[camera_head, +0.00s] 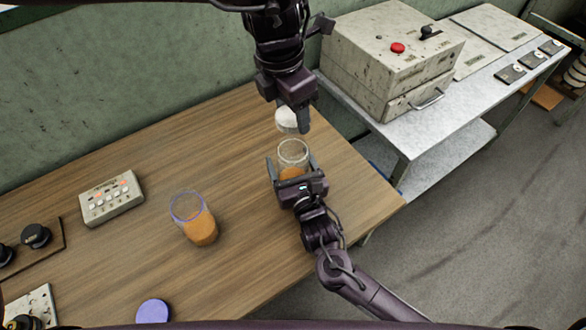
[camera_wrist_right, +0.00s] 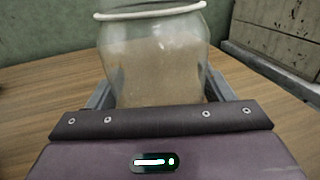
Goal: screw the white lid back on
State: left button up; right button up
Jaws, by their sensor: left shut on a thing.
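The white lid (camera_head: 286,119) is held by my left gripper (camera_head: 293,122), which is shut on it, above and slightly behind the open jar. The lid is apart from the jar rim. The clear glass jar (camera_head: 293,152) stands upright on the table near its right end, with orange-brown contents low inside. It also shows in the right wrist view (camera_wrist_right: 155,50), with a pale rim and no lid on it. My right gripper (camera_head: 291,164) has one finger on each side of the jar body. Whether these fingers press on the glass is not clear.
A second open jar (camera_head: 197,220) with a purple rim and orange contents stands left on the wooden table (camera_head: 235,150). A purple lid (camera_head: 153,311) lies at the front edge. A button box (camera_head: 111,198) is further left. A machine (camera_head: 385,60) stands on a metal bench at the right.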

jog(key=c, duration=1.1)
pick_arm(q)
send_over(292, 138)
jog(key=s, duration=0.3)
jog(key=shift+w+f, duration=0.1)
jog(key=shift+f, duration=2.4)
jog(key=shift+f, duration=0.9)
jog(key=shift+f, duration=0.55)
